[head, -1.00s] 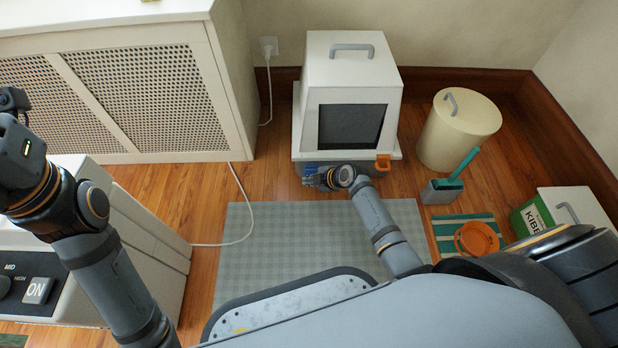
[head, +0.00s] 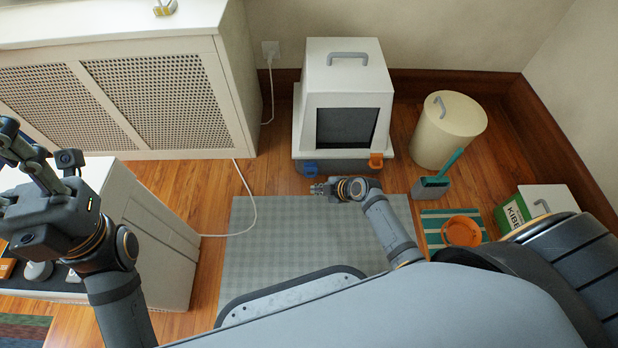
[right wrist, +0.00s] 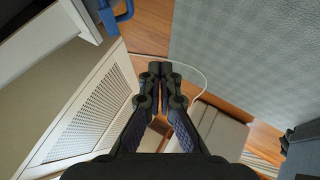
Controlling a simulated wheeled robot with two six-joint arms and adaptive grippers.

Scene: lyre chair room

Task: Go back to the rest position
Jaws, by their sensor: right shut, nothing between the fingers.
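My right gripper (head: 318,189) is low over the floor, just in front of the white hooded box (head: 345,72). It is shut and empty; in the right wrist view its fingertips (right wrist: 160,70) are together. A blue latch (head: 311,168) and an orange latch (head: 376,160) sit at the box's front edge. The blue latch also shows in the right wrist view (right wrist: 122,14), apart from the fingers. My left gripper (head: 22,160) is raised at the left edge, over the white appliance; its opening is unclear and nothing is visibly held.
A grey checked mat (head: 300,225) lies before the box. A cream bin (head: 449,130), a dustpan with teal brush (head: 432,187), an orange bowl (head: 461,231) and a kibble box (head: 515,212) stand right. A white cabinet (head: 228,90) and cable (head: 249,205) are left.

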